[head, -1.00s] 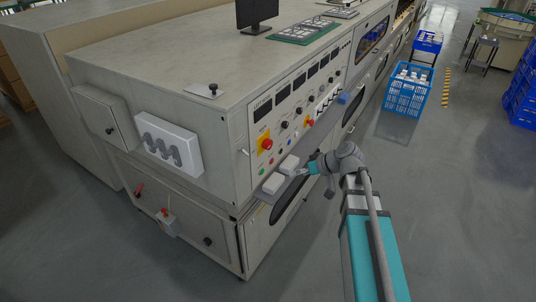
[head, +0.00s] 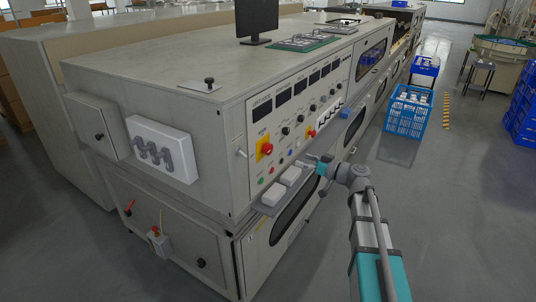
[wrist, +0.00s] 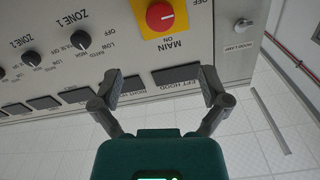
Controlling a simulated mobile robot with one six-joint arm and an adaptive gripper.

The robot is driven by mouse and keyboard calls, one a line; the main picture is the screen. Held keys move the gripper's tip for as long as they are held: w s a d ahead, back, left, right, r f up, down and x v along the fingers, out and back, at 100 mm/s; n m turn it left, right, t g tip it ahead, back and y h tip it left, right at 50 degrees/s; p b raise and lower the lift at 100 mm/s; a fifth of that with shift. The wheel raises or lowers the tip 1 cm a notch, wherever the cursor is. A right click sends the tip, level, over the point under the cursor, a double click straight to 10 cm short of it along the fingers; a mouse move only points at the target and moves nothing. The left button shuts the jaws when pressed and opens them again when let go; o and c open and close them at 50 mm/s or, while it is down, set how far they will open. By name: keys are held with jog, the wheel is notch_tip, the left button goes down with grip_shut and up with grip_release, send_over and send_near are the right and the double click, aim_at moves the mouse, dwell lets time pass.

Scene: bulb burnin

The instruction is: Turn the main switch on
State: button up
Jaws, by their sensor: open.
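The main switch (head: 265,148) is a red rotary knob on a yellow plate, on the front panel of the long grey machine. In the wrist view the main switch (wrist: 160,16) is at the top, upside down, with a small white mark on the knob and OFF and ON labels near it. The label MAIN is beside it. In the head view my gripper (head: 315,162) is right of the switch, in front of the panel.
White boxes (head: 281,183) sit on a ledge below the panel. Zone knobs (wrist: 79,40) and dark displays (wrist: 177,74) are close to the switch.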

aim_at(271, 148)
dwell(0.4)
jog(key=shift+x, duration=6.9)
jog(key=c, duration=1.1)
